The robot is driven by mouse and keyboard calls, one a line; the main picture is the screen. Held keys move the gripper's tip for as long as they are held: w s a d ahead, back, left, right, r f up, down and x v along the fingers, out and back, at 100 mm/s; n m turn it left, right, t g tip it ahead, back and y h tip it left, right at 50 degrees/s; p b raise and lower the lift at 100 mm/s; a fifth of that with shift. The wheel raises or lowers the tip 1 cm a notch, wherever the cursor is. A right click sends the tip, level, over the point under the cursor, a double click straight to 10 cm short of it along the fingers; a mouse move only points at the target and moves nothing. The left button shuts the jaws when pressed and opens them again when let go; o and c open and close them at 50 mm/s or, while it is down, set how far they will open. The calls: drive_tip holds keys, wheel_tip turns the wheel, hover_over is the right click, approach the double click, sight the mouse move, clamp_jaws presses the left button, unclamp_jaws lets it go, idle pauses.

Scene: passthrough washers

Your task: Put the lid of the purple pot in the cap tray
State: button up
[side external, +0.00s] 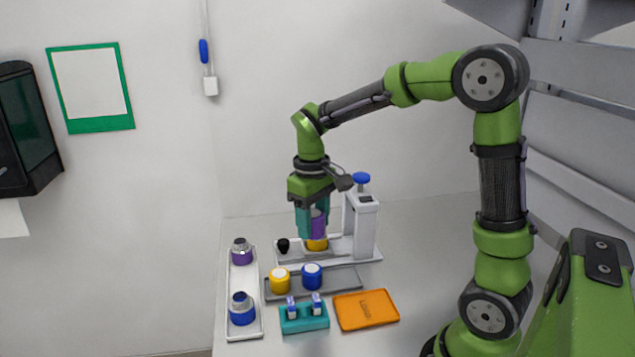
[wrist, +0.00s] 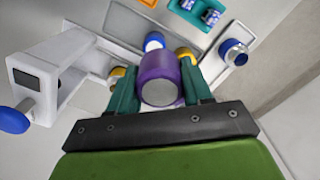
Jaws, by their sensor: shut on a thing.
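My gripper (side external: 312,223) has teal fingers and is shut on a purple cylindrical piece (side external: 318,226). The piece also shows large between the fingers in the wrist view (wrist: 160,78), with a grey round end facing the camera. I cannot tell whether it is only a lid or a whole pot. In the side view it is just above a yellow piece (side external: 317,244) at the white stand; a gap cannot be made out. A purple pot (side external: 241,251) with a grey neck stands in the white tray (side external: 243,278). An orange tray (side external: 366,311) with an unreadable label looks empty.
The white stand (side external: 363,228) with a blue knob (side external: 361,178) rises close right of my gripper. A grey tray (side external: 343,283) holds yellow (side external: 279,281) and blue (side external: 312,276) white-topped pieces. A teal rack (side external: 304,318) and blue pot (side external: 242,309) stand in front.

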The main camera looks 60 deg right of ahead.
drive_tip(key=s+d+f+n, duration=0.4)
drive_tip(key=s+d+f, duration=0.15)
drive_tip(key=d, duration=0.25)
drive_tip(key=n, duration=0.2)
hover_over(347, 278)
wheel_tip(347, 278, down, 9)
drive_tip(key=shift+a+r, duration=0.15)
drive_tip(key=shift+f, duration=0.45)
drive_tip(key=shift+f, duration=0.15)
drive_tip(key=o, duration=1)
